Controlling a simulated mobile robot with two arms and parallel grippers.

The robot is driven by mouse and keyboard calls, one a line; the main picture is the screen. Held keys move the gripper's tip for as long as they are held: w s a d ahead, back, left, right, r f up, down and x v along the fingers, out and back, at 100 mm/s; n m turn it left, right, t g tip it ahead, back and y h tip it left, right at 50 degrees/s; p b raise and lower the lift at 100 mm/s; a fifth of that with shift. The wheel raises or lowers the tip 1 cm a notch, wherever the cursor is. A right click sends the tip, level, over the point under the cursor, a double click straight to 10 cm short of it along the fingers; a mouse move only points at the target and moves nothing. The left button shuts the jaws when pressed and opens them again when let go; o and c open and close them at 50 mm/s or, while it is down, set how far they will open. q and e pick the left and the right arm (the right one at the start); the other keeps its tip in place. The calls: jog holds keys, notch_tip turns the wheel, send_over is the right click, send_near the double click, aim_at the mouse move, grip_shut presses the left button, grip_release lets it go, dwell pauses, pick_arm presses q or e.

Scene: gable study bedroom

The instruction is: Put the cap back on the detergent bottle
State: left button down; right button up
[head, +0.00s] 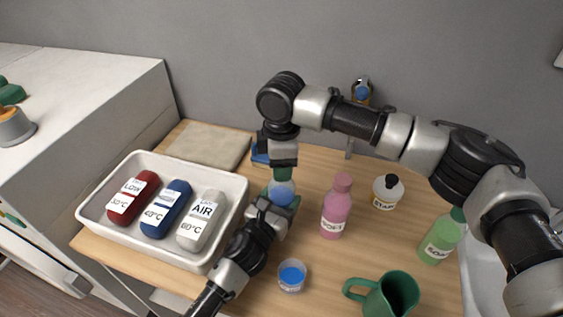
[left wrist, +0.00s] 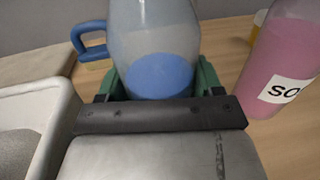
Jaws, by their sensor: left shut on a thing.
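The detergent bottle (head: 283,189) is clear with blue liquid in its lower part and stands on the wooden table. It also shows in the left wrist view (left wrist: 155,35), where green finger pads sit on both sides of it. My left gripper (head: 281,202) is shut on the bottle's lower part. My right gripper (head: 283,172) points down from above, its green fingertip right at the bottle's top. It hides the bottle's mouth, and I cannot tell whether it is open or shut. I cannot make out the cap; it may be hidden at the right gripper.
A white tray (head: 88,211) with three labelled bottles stands left. The pink SOFT bottle (head: 336,208) stands right of the detergent. A starch jar (head: 386,193), green bottle (head: 441,240), green mug (head: 377,302) and cup of blue liquid (head: 291,277) also stand on the table (head: 325,265).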

jog(key=c, duration=0.5)
jog(key=o, duration=1.1)
notch_tip(320, 180, up, 12)
jog(key=shift+r, duration=0.1)
pick_arm(q)
jog(key=shift+c, duration=0.4)
grip_release()
